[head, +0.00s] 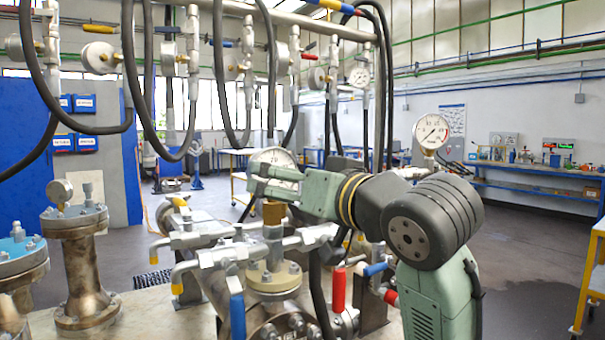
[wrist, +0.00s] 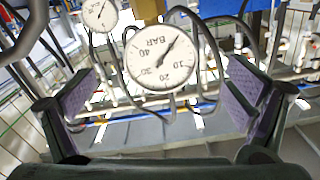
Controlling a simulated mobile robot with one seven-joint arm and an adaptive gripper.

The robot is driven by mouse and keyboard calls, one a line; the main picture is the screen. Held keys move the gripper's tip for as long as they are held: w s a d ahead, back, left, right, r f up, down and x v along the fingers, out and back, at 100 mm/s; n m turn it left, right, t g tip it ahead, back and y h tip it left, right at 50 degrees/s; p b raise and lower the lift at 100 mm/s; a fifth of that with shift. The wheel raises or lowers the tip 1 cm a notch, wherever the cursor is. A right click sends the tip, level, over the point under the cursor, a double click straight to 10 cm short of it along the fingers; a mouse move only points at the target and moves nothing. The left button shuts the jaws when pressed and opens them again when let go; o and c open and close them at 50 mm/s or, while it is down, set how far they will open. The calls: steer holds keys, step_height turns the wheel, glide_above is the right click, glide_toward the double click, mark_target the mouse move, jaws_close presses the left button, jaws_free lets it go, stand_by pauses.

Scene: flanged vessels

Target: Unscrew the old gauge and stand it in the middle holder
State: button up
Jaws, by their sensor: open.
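A gauge with a round white dial (head: 272,157) stands upright on a brass fitting (head: 273,218) above the central flanged vessel. My gripper (head: 262,180) is at the dial and hides part of it in the head view. In the wrist view the dial (wrist: 160,62) appears upside down, marked BAR, between my two spread fingers with purple pads. A gap shows on each side of it, so my gripper (wrist: 160,92) is open and not holding it. I cannot make out the middle holder in either view.
Another dial gauge (head: 431,131) stands to the right behind my arm. Valve pipes with a blue handle (head: 237,316) and a red handle (head: 339,289) crowd below my gripper. Black hoses (head: 133,75) hang from the overhead pipe. A flanged vessel (head: 78,250) stands at left.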

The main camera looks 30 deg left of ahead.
steer(key=p+x, duration=0.2)
steer(key=x, duration=0.6)
steer(key=shift+d, duration=0.1)
steer(key=shift+c, duration=0.5)
steer(key=c, duration=1.3)
steer(key=n+g+y, duration=0.1)
steer(key=n+g, duration=0.1)
steer(key=g, duration=0.1)
steer(key=shift+c, duration=0.2)
steer(key=n+g, duration=0.2)
steer(key=g, duration=0.1)
steer(key=n+g, duration=0.2)
steer(key=g, duration=0.2)
steer(key=shift+r, duration=0.1)
steer(key=n+g+h, duration=0.1)
steer(key=n+g, duration=0.1)
steer(key=g, duration=0.1)
steer(key=n+g+h, duration=0.1)
steer(key=n+g, duration=0.1)
steer(key=shift+s+g, duration=0.2)
steer(key=shift+g, duration=0.2)
steer(key=shift+d+n+g+h, duration=0.15)
steer(key=shift+n+g+h, duration=0.85)
steer(key=shift+n+g, duration=0.35)
